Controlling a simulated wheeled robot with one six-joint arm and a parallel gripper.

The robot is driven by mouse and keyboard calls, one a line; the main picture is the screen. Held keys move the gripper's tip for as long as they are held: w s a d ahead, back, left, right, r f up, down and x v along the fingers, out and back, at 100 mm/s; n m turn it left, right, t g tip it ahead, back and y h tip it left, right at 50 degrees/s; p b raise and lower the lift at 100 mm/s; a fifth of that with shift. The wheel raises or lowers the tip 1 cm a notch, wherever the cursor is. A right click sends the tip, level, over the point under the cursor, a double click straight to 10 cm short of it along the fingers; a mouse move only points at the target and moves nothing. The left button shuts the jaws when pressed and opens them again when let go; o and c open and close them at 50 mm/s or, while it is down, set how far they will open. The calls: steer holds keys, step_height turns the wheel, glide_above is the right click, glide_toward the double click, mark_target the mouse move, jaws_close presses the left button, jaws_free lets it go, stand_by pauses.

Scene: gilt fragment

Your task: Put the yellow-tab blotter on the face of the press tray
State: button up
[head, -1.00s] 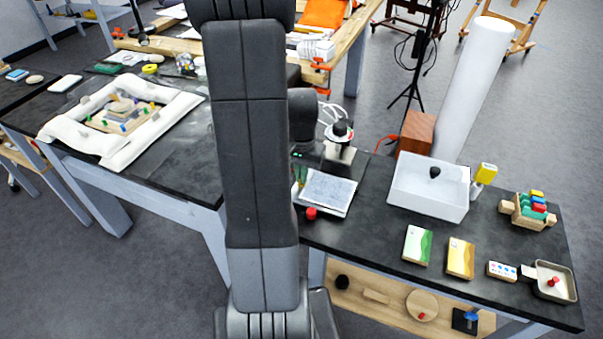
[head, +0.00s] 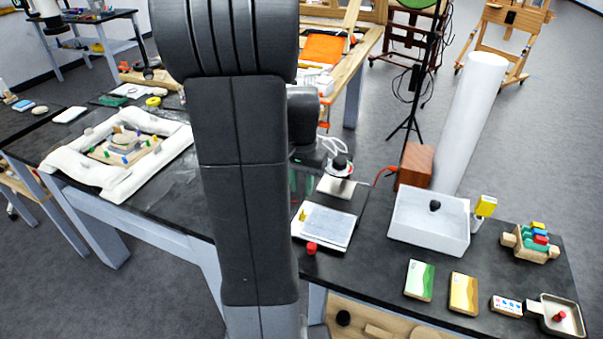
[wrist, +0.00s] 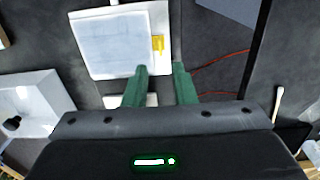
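The press tray (head: 348,213) is a flat white square plate on the dark bench, right of my arm in the head view. A pale grey-blue blotter sheet (head: 326,229) lies on its face, with a yellow tab (head: 302,215) at its left side. In the wrist view the sheet (wrist: 112,43) lies flat within the white tray (wrist: 160,15), its yellow tab (wrist: 158,43) toward the gripper side. My gripper (wrist: 160,68) has two green fingers, apart and empty, just off the tray's edge near the tab. In the head view my arm hides part of the gripper.
A red knob (head: 311,248) is at the tray's front. A white basin (head: 428,238) stands to the right, and a white-based device with a black knob (head: 338,184) behind. Red wires (wrist: 220,60) cross the bench.

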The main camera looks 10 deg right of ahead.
step_height(320, 180, up, 4)
steer(key=shift+f, duration=0.15)
stand_by(1.2)
